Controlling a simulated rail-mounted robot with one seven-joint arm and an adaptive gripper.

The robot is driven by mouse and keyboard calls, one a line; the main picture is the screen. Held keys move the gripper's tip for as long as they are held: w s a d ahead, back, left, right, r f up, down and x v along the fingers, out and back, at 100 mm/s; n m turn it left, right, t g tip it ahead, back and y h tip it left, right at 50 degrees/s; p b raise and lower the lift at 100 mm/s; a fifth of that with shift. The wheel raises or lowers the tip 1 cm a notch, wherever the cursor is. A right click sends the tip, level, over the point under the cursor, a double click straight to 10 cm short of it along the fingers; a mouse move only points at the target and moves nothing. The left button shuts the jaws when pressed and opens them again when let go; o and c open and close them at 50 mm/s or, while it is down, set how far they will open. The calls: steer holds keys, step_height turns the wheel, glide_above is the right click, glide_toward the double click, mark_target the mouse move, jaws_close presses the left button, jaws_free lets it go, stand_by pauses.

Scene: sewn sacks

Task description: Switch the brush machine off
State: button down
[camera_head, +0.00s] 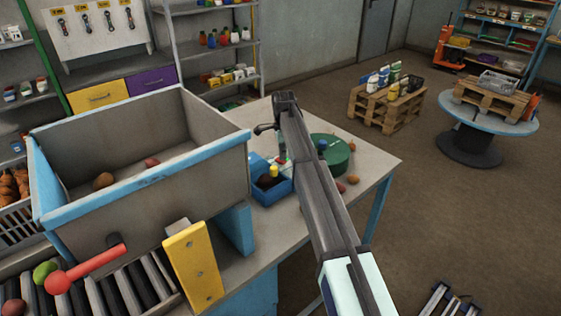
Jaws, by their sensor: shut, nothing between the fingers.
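The brush machine fills the left of the head view. Its grey bin (205,125) has a blue rim, and below it lies a bed of dark brush rollers (125,290). A red lever (92,268) with a round red knob sticks out over the rollers, pointing down to the left. A yellow plate (193,268) stands at the bed's right side. Which part is the off switch, I cannot tell.
Potatoes (103,181) lie in the bin; a green round item (44,272) lies on the rollers. On the grey table (375,160) stand a blue box (272,192) and a green round container (332,157). Pallets with bottles (386,105) stand behind.

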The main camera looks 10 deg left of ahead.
mark_target(283, 161)
steer(key=shift+f, duration=0.8)
stand_by(0.4)
steer(key=shift+r+p, duration=1.45)
steer(key=shift+r, duration=2.1)
